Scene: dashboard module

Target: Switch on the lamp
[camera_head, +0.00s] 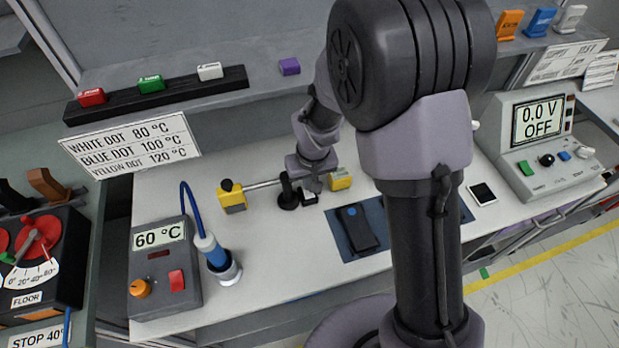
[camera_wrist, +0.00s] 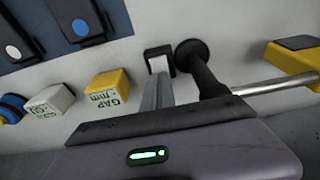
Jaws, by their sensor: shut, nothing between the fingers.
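A small black-framed switch with a white rocker (camera_wrist: 160,61) stands at the tip of my gripper (camera_wrist: 158,80) in the wrist view. In the head view this switch (camera_head: 309,198) sits on the bench just below my gripper (camera_head: 313,184). My gripper is shut and empty, with its fingers pointing at the rocker. The fingertips overlap the rocker's near edge in the picture; I cannot tell whether they touch. A black post (camera_wrist: 203,72) with a metal rod stands close beside the switch. I cannot tell which thing is the lamp, or see any lit lamp.
A yellow GAP block (camera_wrist: 108,88) lies close to the switch. The rod (camera_head: 262,184) runs to a yellow-based block (camera_head: 231,202). A blue mat (camera_head: 375,249) holds a black device (camera_head: 356,228). A 60 °C station (camera_head: 165,272) and a meter reading OFF (camera_head: 541,150) stand farther off.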

